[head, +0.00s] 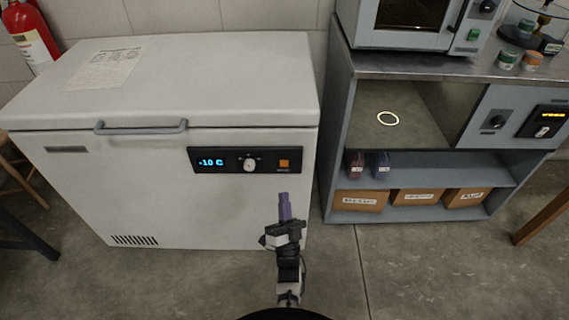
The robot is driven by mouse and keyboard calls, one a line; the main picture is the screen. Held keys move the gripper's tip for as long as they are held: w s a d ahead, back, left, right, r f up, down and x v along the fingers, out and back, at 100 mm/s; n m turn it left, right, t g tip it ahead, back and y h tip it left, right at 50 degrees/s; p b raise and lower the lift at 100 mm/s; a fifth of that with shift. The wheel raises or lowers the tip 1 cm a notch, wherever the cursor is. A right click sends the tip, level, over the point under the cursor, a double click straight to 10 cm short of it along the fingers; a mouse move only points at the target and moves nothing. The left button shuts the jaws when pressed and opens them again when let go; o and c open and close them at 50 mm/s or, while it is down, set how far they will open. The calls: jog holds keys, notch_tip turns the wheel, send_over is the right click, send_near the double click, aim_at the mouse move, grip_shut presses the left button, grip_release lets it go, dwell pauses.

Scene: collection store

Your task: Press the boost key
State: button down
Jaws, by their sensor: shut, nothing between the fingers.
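A white chest freezer (70,200) stands at the left with its lid closed. Its black control panel (222,165) shows a blue display reading about -10 C and a pale round knob (249,165). At the panel's right end is a small orange square key (284,163) with tiny lettering below it, too small to read. My gripper (283,196) has purple fingers, shut and empty. In the picture its tips sit just below the orange key; the distance in depth to the freezer front is hard to tell.
A grey cabinet (341,150) stands to the right, with labelled cardboard boxes (360,200), a knob and a yellow-lit display (551,115). An oven-like device (400,38) sits on top. A red extinguisher (32,42) is at the far left. The floor (420,270) in front is clear.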

aim_at(284, 163)
jog(key=w+b, duration=0.3)
jog(key=w, duration=0.5)
jog(key=shift+w+b, duration=0.35)
jog(key=shift+w, duration=0.05)
jog(key=shift+w, duration=0.1)
dwell(1.7)
jog(key=shift+w+b, duration=0.35)
jog(key=shift+b, duration=0.1)
jog(key=shift+w+b, duration=0.45)
jog(key=shift+b, duration=0.05)
dwell(0.5)
